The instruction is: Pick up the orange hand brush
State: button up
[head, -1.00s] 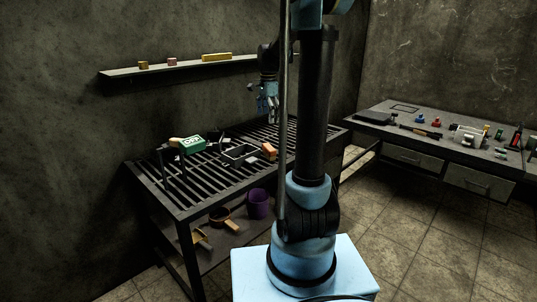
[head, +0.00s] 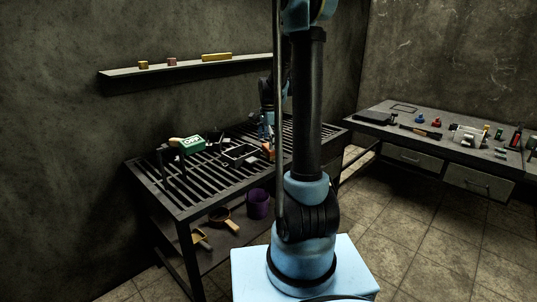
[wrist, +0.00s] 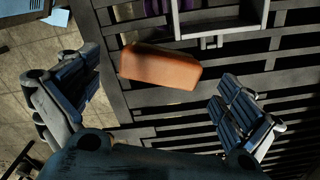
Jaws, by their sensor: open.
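In the wrist view an orange block-shaped thing (wrist: 160,67), which I take for the orange hand brush, lies on the slatted table top. Its bristles are not visible. My gripper (wrist: 160,105) is open, with one finger to the left of the orange thing and the other to its lower right. The jaws are empty. In the head view the orange thing (head: 267,149) is partly hidden behind my arm, and my gripper (head: 267,132) is low just above it.
A dark open frame (head: 239,154) lies beside the orange thing on the slatted table (head: 190,205). A green-and-white box (head: 193,144) stands further left. A purple bucket (head: 258,204) is on the lower shelf. A side table (head: 450,141) with several tools stands at right.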

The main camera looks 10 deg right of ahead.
jog(key=shift+w+d+f, duration=0.1)
jog(key=shift+w+f, duration=0.05)
jog(key=shift+f, duration=1.65)
jog(key=c, duration=1.2)
jog(key=shift+r, duration=0.1)
notch_tip(320, 180, up, 10)
jog(key=shift+f, duration=0.1)
